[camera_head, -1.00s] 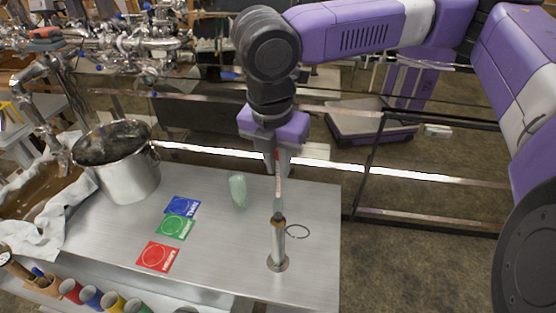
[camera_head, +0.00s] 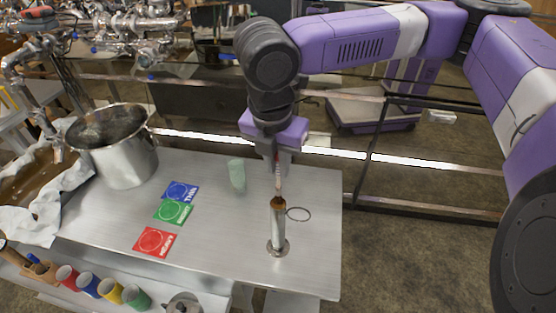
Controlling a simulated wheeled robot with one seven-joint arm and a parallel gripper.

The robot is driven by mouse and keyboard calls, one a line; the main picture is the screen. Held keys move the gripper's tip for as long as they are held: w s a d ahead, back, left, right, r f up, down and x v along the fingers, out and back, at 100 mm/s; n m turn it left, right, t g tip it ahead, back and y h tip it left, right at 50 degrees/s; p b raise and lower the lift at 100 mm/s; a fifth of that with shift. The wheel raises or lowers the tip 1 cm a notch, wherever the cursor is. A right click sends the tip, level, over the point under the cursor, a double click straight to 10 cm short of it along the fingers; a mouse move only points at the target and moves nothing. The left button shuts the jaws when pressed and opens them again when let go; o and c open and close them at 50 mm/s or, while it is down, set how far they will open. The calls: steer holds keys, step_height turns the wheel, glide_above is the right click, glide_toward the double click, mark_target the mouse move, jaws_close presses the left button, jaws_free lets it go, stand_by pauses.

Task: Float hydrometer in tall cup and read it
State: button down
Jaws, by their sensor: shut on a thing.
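The tall cup (camera_head: 278,235) is a narrow metal cylinder on a round foot, upright near the right end of the steel table. Its top part looks amber-brown. My gripper (camera_head: 277,163) is directly above the cup, shut on the thin hydrometer (camera_head: 278,184). The hydrometer hangs about upright, with a pale stem and a reddish part showing. Its lower end meets the cup's mouth in the picture and seems to be inside; the part below the rim is hidden. The scale is too small to read.
Blue (camera_head: 180,191), green (camera_head: 173,212) and red (camera_head: 154,242) cards lie left. A large steel pot (camera_head: 125,162) stands at the back left.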

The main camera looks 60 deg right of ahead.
mark_target(278, 186)
steer(key=shift+f+b, duration=2)
steer(key=shift+f, duration=1.6)
steer(key=c, duration=1.3)
jaws_free()
steer(key=o, duration=0.8)
steer(key=shift+r, duration=0.1)
